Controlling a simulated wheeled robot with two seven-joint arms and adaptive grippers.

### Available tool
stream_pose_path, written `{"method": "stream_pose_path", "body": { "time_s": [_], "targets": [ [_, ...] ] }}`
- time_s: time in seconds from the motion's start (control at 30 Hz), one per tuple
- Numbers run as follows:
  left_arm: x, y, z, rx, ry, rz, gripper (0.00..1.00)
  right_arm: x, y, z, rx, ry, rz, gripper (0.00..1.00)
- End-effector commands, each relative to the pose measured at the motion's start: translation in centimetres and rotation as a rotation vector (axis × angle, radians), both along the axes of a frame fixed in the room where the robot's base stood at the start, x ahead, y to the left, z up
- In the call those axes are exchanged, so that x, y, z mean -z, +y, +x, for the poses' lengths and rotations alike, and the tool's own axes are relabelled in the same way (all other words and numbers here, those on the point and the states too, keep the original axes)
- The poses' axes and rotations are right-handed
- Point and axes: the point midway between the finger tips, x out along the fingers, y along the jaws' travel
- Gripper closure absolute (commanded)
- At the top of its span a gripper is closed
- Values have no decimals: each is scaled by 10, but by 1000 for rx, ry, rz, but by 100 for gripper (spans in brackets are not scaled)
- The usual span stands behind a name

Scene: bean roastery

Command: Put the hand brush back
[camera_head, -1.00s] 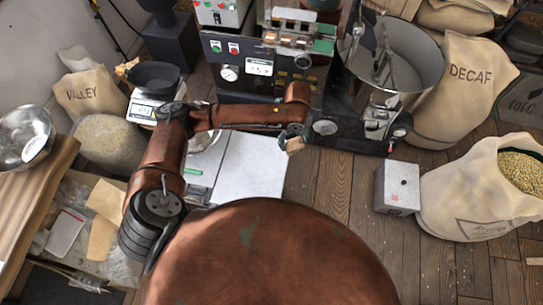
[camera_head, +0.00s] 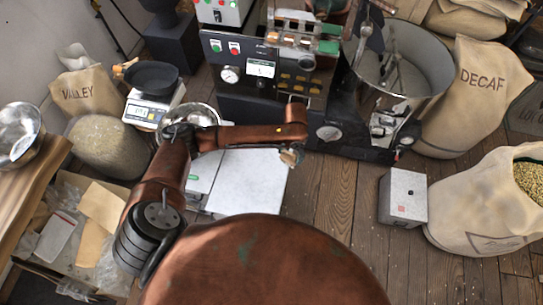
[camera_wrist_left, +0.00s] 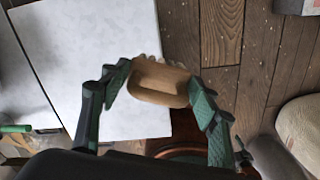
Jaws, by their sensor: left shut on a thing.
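The hand brush (camera_wrist_left: 158,84) is a pale wooden block with light bristles along its far edge in the left wrist view. My left gripper (camera_wrist_left: 161,90) is shut on it, with one green-padded finger at each end. In the head view my left gripper (camera_head: 291,153) hangs near the right edge of the white tabletop (camera_head: 243,182); the brush is small and partly hidden there. In the wrist view the brush overlaps that edge, with plank floor to its right. I cannot tell its height above the top. My right gripper is not in view.
The roasting machine (camera_head: 262,98) stands just behind the gripper. A steel bowl (camera_head: 203,112) and a scale (camera_head: 147,110) are behind and left of the white top. A grey metal box (camera_head: 403,197) and bean sacks (camera_head: 492,205) stand right. Plank floor (camera_head: 335,190) is clear between.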

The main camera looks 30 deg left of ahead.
Motion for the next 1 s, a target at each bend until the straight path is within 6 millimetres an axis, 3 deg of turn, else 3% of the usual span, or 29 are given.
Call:
{"method": "stream_pose_path", "body": {
  "time_s": [0.1, 0.3, 0.67, 0.9, 1.0],
  "targets": [
    [16, 31, 4, -6, 2, 1, 70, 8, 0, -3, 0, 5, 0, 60],
    [46, 64, 8, -3, 4, 0, 70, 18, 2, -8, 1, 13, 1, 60],
    [69, 83, 13, -2, 2, 0, 70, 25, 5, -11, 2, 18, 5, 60],
    [107, 94, 13, -2, 4, -1, 70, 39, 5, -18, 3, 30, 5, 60],
    [112, 94, 14, -1, 1, -1, 70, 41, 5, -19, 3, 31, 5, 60]
  ]
}}
